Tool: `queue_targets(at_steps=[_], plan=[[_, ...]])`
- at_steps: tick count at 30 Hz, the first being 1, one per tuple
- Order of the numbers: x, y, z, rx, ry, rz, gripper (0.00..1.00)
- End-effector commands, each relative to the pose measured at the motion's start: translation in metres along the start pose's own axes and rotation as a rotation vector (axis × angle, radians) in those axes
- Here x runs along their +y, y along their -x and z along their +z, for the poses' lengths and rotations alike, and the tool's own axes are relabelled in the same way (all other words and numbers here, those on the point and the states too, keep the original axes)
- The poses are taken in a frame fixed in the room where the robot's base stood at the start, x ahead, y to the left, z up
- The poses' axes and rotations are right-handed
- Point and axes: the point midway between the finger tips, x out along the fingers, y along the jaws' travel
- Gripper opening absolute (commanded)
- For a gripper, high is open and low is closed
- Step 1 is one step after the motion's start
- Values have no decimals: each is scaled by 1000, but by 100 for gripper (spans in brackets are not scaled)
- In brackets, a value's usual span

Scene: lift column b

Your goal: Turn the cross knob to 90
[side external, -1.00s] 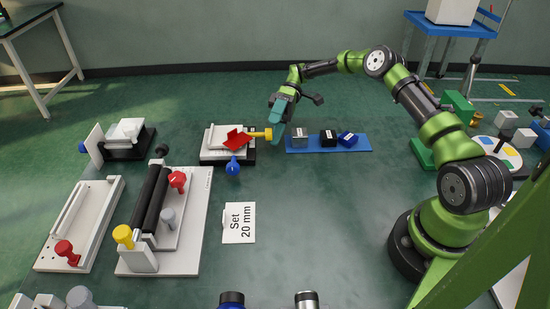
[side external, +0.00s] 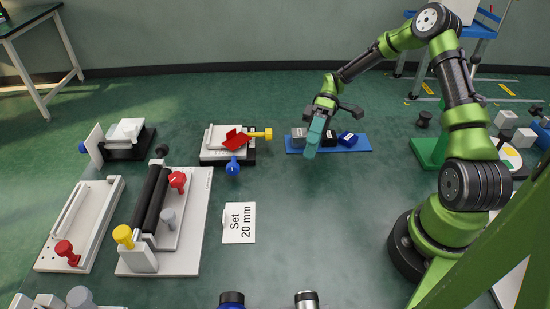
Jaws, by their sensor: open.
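Several coloured knobs show in the side view, but none can be clearly made out as the cross knob, and no 90 mark is legible. A small white stage (side external: 215,143) on a black base carries a red piece (side external: 236,139), a yellow knob (side external: 263,134) on its right and a blue knob (side external: 233,167) in front.
Blocks (side external: 348,139) stand on the blue tray. A card (side external: 238,223) reads "Set 20 mm". A roller fixture (side external: 187,245) with yellow and red knobs and a white rail fixture (side external: 95,215) stand left. The floor right of the card is clear.

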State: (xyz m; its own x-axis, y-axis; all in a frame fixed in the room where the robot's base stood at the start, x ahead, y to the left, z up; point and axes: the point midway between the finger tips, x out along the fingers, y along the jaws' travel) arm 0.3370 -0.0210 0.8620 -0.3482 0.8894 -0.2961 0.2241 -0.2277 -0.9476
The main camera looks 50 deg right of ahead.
Motion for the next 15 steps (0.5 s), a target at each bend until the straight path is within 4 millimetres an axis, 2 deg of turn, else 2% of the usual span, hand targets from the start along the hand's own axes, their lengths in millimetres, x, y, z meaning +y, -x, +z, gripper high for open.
queue_targets(at_steps=[11,15], plan=[[-2,-4,-1,-12,6,2,61],[-8,-4,-4,-47,-24,84,61]])
